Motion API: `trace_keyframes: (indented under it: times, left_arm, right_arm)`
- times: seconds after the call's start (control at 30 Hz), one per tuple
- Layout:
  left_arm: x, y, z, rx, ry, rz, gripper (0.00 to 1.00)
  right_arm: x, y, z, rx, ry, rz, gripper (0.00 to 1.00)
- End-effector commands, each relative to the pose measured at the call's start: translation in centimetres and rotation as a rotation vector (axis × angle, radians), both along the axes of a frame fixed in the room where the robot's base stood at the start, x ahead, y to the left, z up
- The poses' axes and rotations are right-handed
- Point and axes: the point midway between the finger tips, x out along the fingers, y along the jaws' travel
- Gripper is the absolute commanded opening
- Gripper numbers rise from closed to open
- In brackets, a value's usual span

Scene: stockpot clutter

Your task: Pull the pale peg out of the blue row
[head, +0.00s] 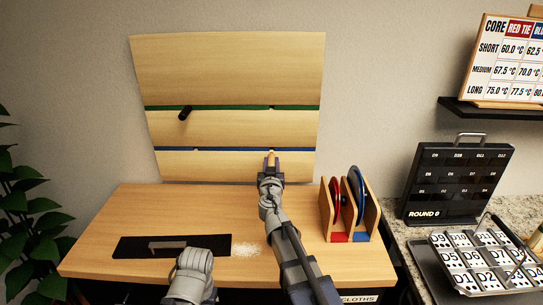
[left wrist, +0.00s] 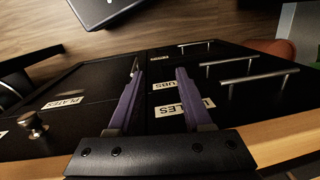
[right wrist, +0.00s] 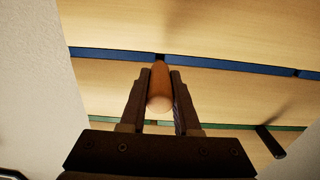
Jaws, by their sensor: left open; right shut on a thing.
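A wooden board (head: 230,70) leans at the back of the bench, with a blue row (head: 220,149) low and a green row (head: 230,108) above it. The pale peg (right wrist: 159,90) is between the fingers of my right gripper (right wrist: 160,95), which is shut on it. The peg's far end is at a notch in the blue row; I cannot tell whether it is still inside. The peg also shows in the head view (head: 271,157). A dark peg (head: 185,113) sticks out of the green row. My left gripper (left wrist: 157,100) is open and empty, facing labelled drawer fronts.
A black tray (head: 130,246) lies at the bench's left front, beside pale crumbs (head: 249,250). A wooden rack (head: 371,213) with red and blue discs stands right of my right arm. A black case (head: 455,180) and a tray of numbered tiles (head: 480,262) are on the right counter.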

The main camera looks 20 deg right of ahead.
Motion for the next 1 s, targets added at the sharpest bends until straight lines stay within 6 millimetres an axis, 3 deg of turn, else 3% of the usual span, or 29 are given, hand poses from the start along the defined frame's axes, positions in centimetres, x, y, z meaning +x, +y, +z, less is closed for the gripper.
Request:
trace_keyframes:
  times: [0.53,1.0]
  left_arm:
    - [0.0,0.0,0.0,0.000,0.000,0.000,0.50]
    - [0.0,0.0,0.0,0.000,0.000,0.000,0.50]
  right_arm:
    - [-3.1,0.9,0.0,0.000,0.000,0.000,0.00]
    - [-3.3,1.0,0.0,0.000,0.000,0.000,0.00]
